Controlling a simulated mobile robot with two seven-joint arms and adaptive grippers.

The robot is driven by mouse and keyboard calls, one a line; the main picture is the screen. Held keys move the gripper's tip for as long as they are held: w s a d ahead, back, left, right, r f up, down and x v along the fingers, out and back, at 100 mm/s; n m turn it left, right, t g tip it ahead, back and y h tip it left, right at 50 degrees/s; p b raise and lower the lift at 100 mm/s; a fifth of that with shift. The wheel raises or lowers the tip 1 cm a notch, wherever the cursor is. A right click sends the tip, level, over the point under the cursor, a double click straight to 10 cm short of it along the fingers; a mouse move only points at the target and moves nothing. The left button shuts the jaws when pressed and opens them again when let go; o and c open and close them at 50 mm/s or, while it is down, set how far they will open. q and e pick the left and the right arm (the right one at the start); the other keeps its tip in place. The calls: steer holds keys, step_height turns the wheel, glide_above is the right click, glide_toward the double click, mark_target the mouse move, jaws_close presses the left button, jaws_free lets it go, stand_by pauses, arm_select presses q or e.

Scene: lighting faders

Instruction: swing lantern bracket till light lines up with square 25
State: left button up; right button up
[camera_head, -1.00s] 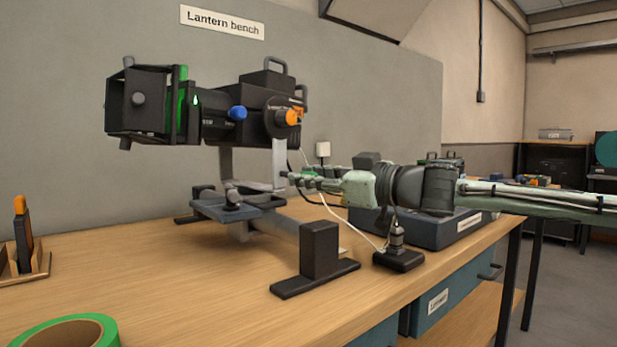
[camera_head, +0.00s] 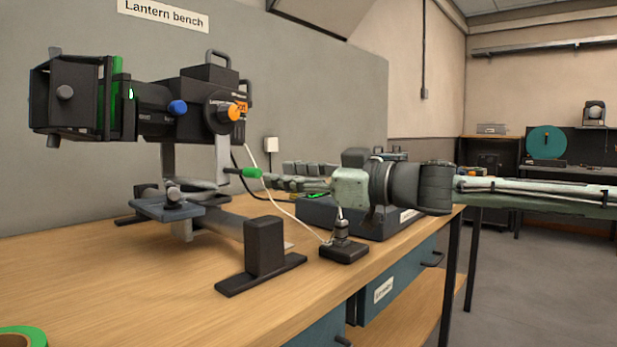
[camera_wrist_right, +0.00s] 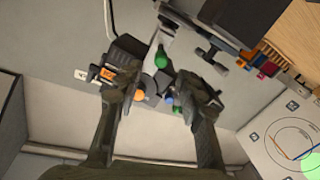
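The black lantern (camera_head: 170,108) hangs in its grey bracket (camera_head: 222,160) on a stand at the left of the bench in the head view, its front facing left. A rod with a green tip (camera_head: 250,172) sticks out from the bracket. My right gripper (camera_head: 272,176) is open, to the right of the green tip and apart from it. In the right wrist view my right gripper (camera_wrist_right: 158,92) has its fingers spread, with the green tip (camera_wrist_right: 161,56) visible beyond, between them. I cannot read a square 25. My left gripper is out of view.
In the right wrist view a pale board (camera_wrist_right: 283,138) with a drawn circle, small marked squares and a green patch (camera_wrist_right: 312,166) lies at the lower right. A small black base with a cable (camera_head: 344,250) stands below my right gripper. Green tape (camera_head: 22,337) lies front left.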

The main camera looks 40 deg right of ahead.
steer(key=v, duration=0.4)
stand_by(0.6)
